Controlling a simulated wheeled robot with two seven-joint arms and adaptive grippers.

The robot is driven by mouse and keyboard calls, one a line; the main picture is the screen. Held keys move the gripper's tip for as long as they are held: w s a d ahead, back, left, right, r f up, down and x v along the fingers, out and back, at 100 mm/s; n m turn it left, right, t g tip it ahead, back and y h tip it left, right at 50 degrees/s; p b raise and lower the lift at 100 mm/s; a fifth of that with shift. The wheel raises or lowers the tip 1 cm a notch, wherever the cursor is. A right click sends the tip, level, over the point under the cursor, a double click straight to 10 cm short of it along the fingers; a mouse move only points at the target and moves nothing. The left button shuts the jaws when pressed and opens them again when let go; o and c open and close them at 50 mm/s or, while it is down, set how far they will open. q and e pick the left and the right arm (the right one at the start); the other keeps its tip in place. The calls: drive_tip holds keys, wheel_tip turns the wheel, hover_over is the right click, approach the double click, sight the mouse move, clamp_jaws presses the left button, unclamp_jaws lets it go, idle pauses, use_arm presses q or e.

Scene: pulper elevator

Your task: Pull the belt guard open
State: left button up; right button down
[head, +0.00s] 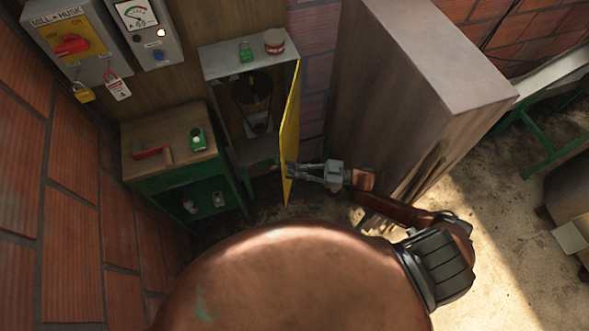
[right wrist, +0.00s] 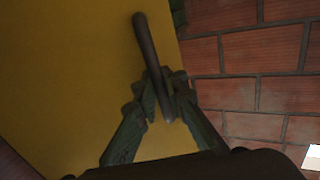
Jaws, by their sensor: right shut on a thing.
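The belt guard is a yellow panel (head: 290,125) on the front of a grey cabinet (head: 219,65). It stands swung out from the cabinet, and I see it nearly edge-on in the head view. In the right wrist view its yellow face (right wrist: 70,75) fills the left side, with a dark bar handle (right wrist: 146,38) on it. My right gripper (head: 293,172) is at the guard's lower part, and its fingers (right wrist: 166,92) are shut around the handle. Inside the open cabinet is a dark round part (head: 252,90). My left gripper is not in view.
A tall brown cabinet (head: 395,70) stands close to the right of the guard. A green stand (head: 185,175) with a wooden top holds a red-handled tool (head: 152,153) and a green item (head: 198,139). A tin (head: 274,41) and a green padlock (head: 246,52) sit on the grey cabinet.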

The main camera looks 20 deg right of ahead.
sight(284, 155)
drive_tip(key=c, duration=2.3)
unclamp_jaws()
wheel_tip(284, 155, up, 10)
